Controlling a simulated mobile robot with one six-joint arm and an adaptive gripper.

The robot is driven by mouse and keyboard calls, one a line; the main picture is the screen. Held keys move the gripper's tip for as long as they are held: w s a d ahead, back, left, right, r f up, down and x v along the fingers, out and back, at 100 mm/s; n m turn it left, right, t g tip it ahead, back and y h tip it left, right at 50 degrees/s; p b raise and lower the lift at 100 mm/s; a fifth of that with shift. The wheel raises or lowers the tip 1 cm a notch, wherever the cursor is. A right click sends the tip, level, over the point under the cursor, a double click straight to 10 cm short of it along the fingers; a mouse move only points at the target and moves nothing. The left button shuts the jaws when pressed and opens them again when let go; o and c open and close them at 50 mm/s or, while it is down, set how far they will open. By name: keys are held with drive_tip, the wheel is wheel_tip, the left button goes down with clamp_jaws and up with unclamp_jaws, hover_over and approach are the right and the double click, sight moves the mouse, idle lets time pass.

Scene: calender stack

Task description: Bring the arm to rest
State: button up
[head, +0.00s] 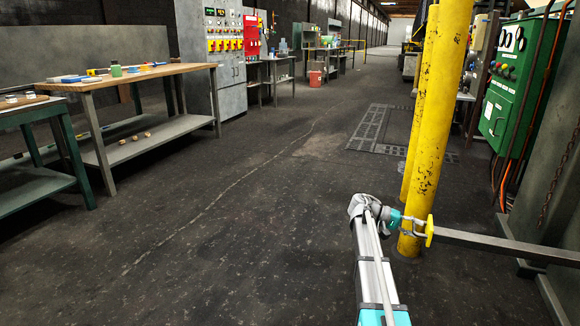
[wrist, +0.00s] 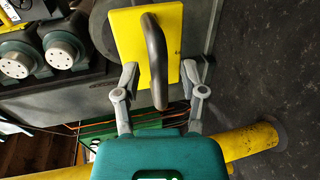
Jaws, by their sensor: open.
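My arm (head: 370,255) reaches forward from the bottom of the head view. Its gripper (head: 420,222) is at a yellow plate (head: 429,232) at the left end of a grey horizontal bar (head: 510,247). In the wrist view my gripper (wrist: 160,78) is open, with one finger on each side of a dark curved handle (wrist: 156,55) on the yellow plate (wrist: 125,35). The fingers look apart from the handle. The teal gripper body hides what lies directly behind it.
Yellow posts (head: 424,130) stand close behind my gripper. A green electrical cabinet (head: 515,90) is at the right. A wooden-topped workbench (head: 130,77) and grey control cabinet (head: 212,60) stand at the left. The dark floor (head: 250,220) left of my arm is clear.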

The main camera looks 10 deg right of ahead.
drive_tip(key=s+a+n+t+y+p, duration=0.25)
drive_tip(key=s+a+y+p, duration=0.2)
drive_tip(key=a, duration=0.95)
drive_tip(key=s+a+n+t+y+p, duration=0.2)
drive_tip(key=s+a+t+y+p, duration=0.25)
drive_tip(key=a, duration=0.95)
drive_tip(key=s+a+n+t+y+p, duration=0.2)
drive_tip(key=s+a+n+y+p, duration=0.3)
drive_tip(key=a, duration=0.9)
wheel_tip(320, 180, up, 38)
drive_tip(key=w+m+h+p, duration=0.1)
drive_tip(key=m+p, duration=0.1)
drive_tip(key=p, duration=3.6)
drive_tip(key=shift+w+d+f, duration=0.25)
drive_tip(key=shift+w+d, duration=0.05)
drive_tip(key=shift+d, duration=0.15)
drive_tip(key=shift+m, duration=0.25)
